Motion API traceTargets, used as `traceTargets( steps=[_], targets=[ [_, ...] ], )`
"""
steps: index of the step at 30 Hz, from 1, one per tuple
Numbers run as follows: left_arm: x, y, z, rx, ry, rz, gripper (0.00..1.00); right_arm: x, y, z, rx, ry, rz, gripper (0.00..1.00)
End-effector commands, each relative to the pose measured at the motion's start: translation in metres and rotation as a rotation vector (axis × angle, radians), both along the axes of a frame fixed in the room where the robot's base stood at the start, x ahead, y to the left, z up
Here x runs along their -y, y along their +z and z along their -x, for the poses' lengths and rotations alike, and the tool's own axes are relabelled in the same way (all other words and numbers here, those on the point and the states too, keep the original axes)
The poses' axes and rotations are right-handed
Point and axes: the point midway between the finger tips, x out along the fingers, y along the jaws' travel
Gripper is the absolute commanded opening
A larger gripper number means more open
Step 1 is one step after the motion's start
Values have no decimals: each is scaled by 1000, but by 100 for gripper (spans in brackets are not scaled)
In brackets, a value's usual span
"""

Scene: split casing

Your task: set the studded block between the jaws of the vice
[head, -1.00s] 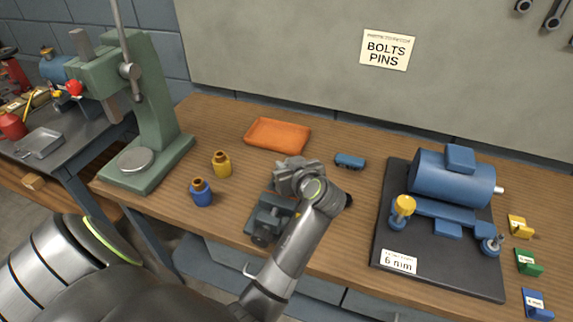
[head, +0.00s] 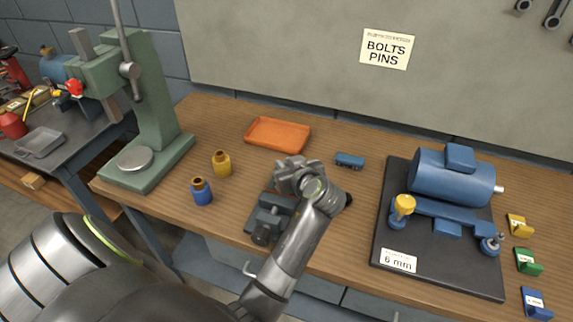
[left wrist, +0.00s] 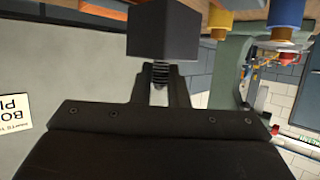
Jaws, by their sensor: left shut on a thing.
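My left gripper (head: 290,188) is over the far end of the blue-grey vice (head: 266,222), which stands near the front edge of the bench. In the left wrist view the gripper (left wrist: 160,88) is shut on the studded block (left wrist: 162,30), a dark grey block with a threaded stud. In the head view the block is hidden by the gripper and wrist. The vice's jaws are partly covered by the gripper, so I cannot tell whether the block is between them. My right gripper is not in view.
An orange tray (head: 278,135) and a small blue piece (head: 350,161) lie behind. A blue motor (head: 452,180) on a dark plate (head: 440,275) stands right.

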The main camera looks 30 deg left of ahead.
Motion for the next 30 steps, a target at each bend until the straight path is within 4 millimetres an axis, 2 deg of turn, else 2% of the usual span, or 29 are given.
traceTargets(
  steps=[30],
  targets=[
    [0,-11,-1,6,-1,-3,0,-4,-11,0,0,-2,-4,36]
  ],
)
